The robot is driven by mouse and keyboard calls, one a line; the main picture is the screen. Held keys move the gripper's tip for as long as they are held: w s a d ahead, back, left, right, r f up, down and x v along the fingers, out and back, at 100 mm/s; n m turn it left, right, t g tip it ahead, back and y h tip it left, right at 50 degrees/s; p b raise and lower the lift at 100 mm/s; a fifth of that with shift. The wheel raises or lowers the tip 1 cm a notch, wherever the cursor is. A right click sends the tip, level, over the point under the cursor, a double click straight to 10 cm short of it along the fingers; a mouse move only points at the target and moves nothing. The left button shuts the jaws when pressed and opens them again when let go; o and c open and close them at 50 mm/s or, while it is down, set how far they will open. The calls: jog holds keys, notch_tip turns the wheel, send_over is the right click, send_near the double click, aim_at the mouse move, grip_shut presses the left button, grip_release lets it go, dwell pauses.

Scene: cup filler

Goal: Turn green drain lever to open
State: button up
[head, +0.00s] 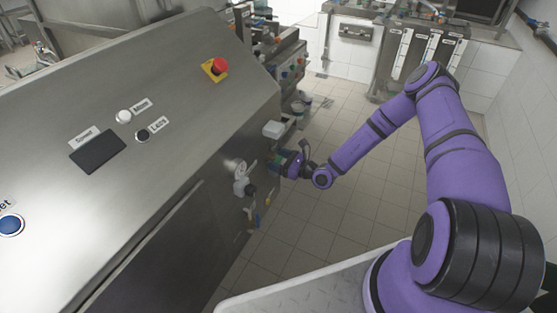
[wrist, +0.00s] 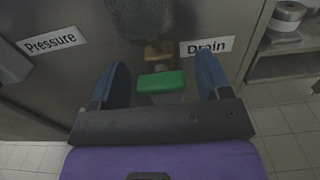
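The green drain lever (wrist: 162,82) shows in the wrist view, in front of the metal panel beside the "Drain" label (wrist: 206,46). A brass-coloured fitting (wrist: 158,52) sits just behind it. My gripper (wrist: 160,78) is open, with one blue finger on each side of the lever and a visible gap to both. In the head view my gripper (head: 287,163) is at the machine's right side, small and partly dark. The lever cannot be made out clearly there.
The sloped steel machine (head: 120,110) fills the left, with a red emergency button (head: 219,66) on top. A "Pressure" label (wrist: 52,41) is left of the lever. A shelf with a metal pot (wrist: 287,16) stands at right. Tiled floor (head: 330,215) is open beside the machine.

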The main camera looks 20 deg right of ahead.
jog(key=c, duration=0.7)
jog(key=shift+m, duration=1.5)
jog(key=shift+c, duration=0.2)
jog(key=shift+d, duration=0.1)
jog(key=o, duration=0.9)
jog(key=shift+d, duration=0.1)
jog(key=v, duration=1)
jog(key=shift+s+d, duration=0.15)
jog(key=shift+s, duration=0.1)
